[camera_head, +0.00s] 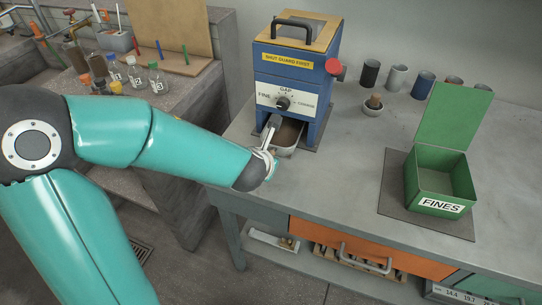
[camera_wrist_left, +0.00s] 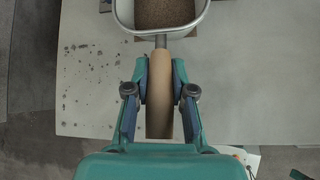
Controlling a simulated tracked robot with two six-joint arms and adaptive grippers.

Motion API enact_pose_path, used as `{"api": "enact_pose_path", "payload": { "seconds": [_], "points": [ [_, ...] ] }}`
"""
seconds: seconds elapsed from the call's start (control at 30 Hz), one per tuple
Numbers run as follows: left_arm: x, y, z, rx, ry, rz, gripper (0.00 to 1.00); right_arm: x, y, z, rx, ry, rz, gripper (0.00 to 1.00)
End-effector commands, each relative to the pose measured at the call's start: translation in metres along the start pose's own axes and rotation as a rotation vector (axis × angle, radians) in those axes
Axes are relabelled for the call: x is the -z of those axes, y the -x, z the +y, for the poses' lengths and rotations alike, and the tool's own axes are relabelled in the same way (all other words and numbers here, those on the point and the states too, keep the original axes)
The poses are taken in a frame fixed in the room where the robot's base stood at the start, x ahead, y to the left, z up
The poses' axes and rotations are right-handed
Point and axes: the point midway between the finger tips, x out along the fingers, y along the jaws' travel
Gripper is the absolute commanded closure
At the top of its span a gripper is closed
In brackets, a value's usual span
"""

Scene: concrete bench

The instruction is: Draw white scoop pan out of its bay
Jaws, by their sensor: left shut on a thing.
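The white scoop pan (camera_head: 284,152) sits low at the front of the blue machine (camera_head: 300,70), its near end showing out of the bay and its far part hidden under the body. Brown granular material lies in it. In the left wrist view, the pan's pale rim (camera_wrist_left: 140,31) is at the top, with a wooden handle (camera_wrist_left: 160,112) pointing back towards me. My left gripper (camera_head: 267,158) is at the handle; in the wrist view its two fingers (camera_wrist_left: 160,85) are closed on both sides of the handle. My right gripper is in neither view.
A green box (camera_head: 428,178) labelled FINES stands open on a dark mat at the right. Several cups (camera_head: 397,78) and a small bowl (camera_head: 373,106) stand behind. Labelled bottles (camera_head: 157,79) are on the left bench. The bench between machine and green box is clear.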

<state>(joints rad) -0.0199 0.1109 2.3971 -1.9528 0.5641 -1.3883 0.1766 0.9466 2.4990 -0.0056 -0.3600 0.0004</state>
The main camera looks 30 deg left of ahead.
Motion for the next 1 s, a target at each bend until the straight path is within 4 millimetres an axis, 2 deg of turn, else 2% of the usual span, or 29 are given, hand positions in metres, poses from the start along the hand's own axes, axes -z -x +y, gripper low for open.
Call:
{"api": "enact_pose_path", "payload": {
  "seconds": [0.4, 0.43, 0.6, 1.0],
  "points": [
    [-0.0005, 0.0008, -0.0060, 0.008, -0.008, -0.002, 1.00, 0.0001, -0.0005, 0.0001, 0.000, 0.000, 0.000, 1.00],
    [-0.0006, 0.0007, -0.0062, 0.009, -0.009, -0.002, 0.75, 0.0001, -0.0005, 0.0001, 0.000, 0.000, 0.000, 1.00],
    [-0.0010, 0.0006, -0.0067, 0.009, -0.010, -0.002, 0.47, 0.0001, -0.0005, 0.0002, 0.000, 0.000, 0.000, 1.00],
    [-0.0019, 0.0051, -0.0068, 0.009, -0.008, -0.004, 0.47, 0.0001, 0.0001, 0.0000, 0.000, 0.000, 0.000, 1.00]
  ]
}}
